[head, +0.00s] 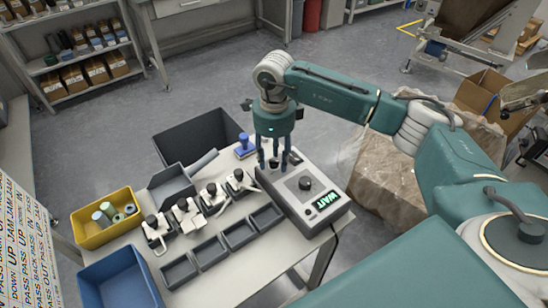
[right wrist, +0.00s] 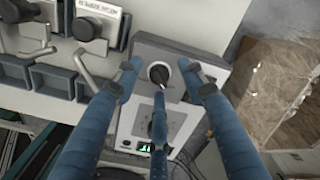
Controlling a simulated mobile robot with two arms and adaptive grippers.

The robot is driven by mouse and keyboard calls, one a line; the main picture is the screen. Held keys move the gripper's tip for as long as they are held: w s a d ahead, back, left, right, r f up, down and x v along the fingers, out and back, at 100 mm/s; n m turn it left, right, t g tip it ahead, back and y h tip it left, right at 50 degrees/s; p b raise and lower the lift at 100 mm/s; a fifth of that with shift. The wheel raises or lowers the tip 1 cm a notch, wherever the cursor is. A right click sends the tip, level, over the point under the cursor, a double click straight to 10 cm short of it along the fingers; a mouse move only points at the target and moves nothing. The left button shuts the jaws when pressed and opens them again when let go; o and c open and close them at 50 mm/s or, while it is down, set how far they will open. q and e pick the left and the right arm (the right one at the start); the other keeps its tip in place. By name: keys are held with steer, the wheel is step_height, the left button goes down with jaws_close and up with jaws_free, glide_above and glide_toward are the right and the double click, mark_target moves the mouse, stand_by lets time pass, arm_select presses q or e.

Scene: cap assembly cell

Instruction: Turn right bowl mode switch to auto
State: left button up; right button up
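A grey control box (head: 326,205) stands at the right end of the table in the head view, with a black knob (head: 305,183) and a lit display (head: 327,199) reading WAIT. My right gripper (head: 273,162) points down over the box's far end, beyond that knob. In the right wrist view, a round black switch knob (right wrist: 158,73) with a light pointer lies between its spread blue fingers. The fingers look open around the knob; I cannot tell whether any touches it. The middle finger covers part of the box. The knob's labels are not readable. My left gripper is out of view.
Left of the box are several small grey trays (head: 239,232) and white clamp fixtures (head: 187,212). A blue-handled stamp (head: 245,146) stands close beside the gripper. A yellow bin (head: 92,238) and a blue bin (head: 108,285) sit at left. A wrapped carton stack (head: 385,185) stands right of the table.

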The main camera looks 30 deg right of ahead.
mark_target(274, 161)
steer(key=shift+r, duration=0.25)
step_height(274, 161, up, 12)
steer(key=shift+f, duration=0.25)
stand_by(0.6)
